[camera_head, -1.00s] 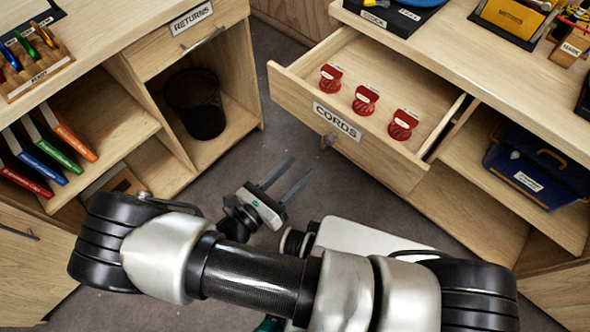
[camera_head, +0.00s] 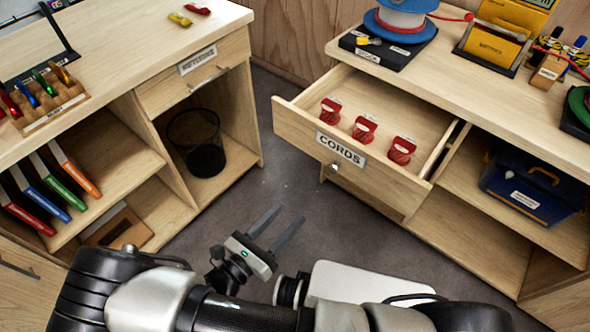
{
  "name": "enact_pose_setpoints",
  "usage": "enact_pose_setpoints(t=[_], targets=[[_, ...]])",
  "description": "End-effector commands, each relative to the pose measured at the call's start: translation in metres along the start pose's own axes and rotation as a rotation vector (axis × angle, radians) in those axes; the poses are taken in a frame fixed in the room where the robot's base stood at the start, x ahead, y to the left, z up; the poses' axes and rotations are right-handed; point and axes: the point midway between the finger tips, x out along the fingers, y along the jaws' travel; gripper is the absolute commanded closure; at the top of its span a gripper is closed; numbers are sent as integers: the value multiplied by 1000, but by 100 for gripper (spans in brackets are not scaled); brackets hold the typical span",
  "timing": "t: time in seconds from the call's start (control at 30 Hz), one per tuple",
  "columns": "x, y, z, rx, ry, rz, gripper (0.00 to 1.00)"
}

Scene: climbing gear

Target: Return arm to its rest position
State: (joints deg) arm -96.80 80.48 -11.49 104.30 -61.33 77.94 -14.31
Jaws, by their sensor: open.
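My gripper (camera_head: 277,226) is open and empty, low in the middle of the picture over the grey floor. Its two long fingers point up and to the right, apart from each other and touching nothing. My arm is folded across the bottom of the picture, its lower part cut off by the frame edge. The open CORDS drawer (camera_head: 296,118) is above and to the right of the gripper, with clear floor between them. Three red cord bundles (camera_head: 364,129) lie in a row in the drawer.
The left bench has a RETURNS drawer (camera_head: 197,76), shut, above a wire bin (camera_head: 196,140). A rack of carabiners (camera_head: 50,101) stands on its top. The floor between is clear.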

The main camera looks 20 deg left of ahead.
Motion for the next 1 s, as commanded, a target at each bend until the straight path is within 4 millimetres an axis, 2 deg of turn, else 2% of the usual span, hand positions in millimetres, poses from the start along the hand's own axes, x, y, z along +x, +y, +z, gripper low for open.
enact_pose_setpoints(t=[0.23, 0.37, 0.47, 0.7, 1.0], targets=[[2, -1, 3, 12, 14, -16, 55], [16, -13, 21, 92, 105, -129, 55], [36, -32, 46, 216, 232, -291, 55], [78, -97, 107, 611, 536, -729, 55], [106, -183, 178, 1211, 786, -1190, 55]])
